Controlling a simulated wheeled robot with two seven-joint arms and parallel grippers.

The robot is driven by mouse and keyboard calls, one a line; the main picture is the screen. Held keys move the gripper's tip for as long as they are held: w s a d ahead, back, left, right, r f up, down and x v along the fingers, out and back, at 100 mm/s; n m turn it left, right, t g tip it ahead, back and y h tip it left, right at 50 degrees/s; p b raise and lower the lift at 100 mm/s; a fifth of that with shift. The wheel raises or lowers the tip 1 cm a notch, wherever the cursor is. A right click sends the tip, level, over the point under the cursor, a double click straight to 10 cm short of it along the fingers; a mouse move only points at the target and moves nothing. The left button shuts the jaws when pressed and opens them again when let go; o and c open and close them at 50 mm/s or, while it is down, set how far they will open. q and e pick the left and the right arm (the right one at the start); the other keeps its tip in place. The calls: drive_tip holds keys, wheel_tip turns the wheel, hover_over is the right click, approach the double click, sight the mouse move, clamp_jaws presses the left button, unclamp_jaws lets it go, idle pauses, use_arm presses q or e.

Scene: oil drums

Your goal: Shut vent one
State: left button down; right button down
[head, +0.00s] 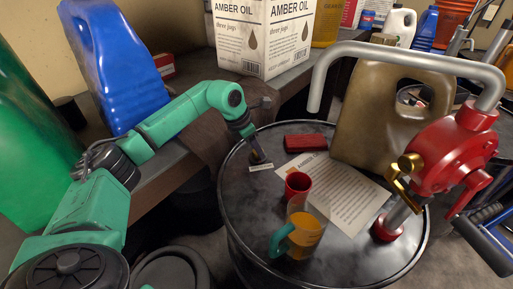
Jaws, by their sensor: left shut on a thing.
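The black drum (345,262) stands in the middle with its round lid up. My left gripper (258,158) points down at the left rear part of the lid, close to the rim. It is shut on a small part there, which I take to be vent one; the fingers hide most of it, so I cannot tell how it is turned. A small pale label (261,168) lies at the fingertips, its text too small to read. My right gripper is not in view.
On the lid are a red block (305,142), a printed sheet (345,200), a red cup (298,186) and a jug of amber liquid (304,236). A red hand pump (455,155) and a brown can (385,120) stand at right. A blue jug (115,70) stands at left.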

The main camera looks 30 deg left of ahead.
use_arm(q)
drive_tip(key=shift+c, duration=2)
unclamp_jaws()
drive_tip(key=b+v, duration=0.1)
drive_tip(key=v, duration=1.3)
drive_tip(key=shift+s+r, duration=0.15)
drive_tip(key=shift+r, duration=0.15)
drive_tip(key=shift+a, duration=0.1)
